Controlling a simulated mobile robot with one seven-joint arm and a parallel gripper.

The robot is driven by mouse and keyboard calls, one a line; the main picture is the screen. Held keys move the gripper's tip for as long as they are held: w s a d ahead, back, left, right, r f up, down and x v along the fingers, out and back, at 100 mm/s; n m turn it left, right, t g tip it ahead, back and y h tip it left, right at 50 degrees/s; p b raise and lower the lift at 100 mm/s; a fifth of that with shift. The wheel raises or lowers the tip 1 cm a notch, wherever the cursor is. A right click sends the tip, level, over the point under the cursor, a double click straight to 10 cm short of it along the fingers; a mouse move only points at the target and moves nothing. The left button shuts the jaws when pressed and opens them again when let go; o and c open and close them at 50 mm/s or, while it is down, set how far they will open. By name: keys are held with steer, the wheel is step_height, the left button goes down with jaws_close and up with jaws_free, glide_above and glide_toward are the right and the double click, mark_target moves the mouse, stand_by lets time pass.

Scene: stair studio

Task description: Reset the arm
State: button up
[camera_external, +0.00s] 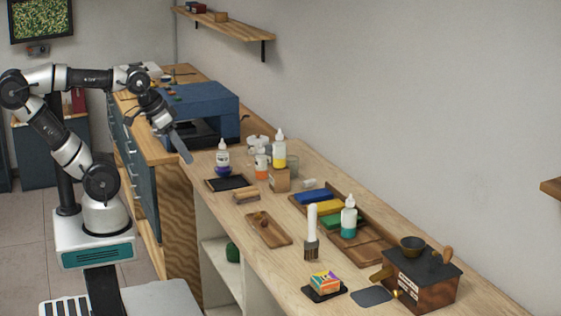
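My arm reaches over from its base at the left, with the elbow raised. My gripper (176,138) points down and to the right, above the near edge of the higher wooden counter, in front of the blue box-shaped machine (205,103). A flat grey piece (183,148) extends from the gripper's end; whether it is a finger or a held thing cannot be told. The fingertips are too small to show whether they are open.
The lower wooden worktop (225,207) holds bottles, a wooden tray (267,230), coloured blocks (325,208), a white-handled brush (312,232) and a wooden grinder (420,278). A black pad (231,184) lies near the gripper. A shelf (232,24) hangs above.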

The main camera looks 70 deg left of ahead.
step_height(320, 180, up, 7)
steer(key=p, duration=0.7)
steer(key=shift+r, duration=0.2)
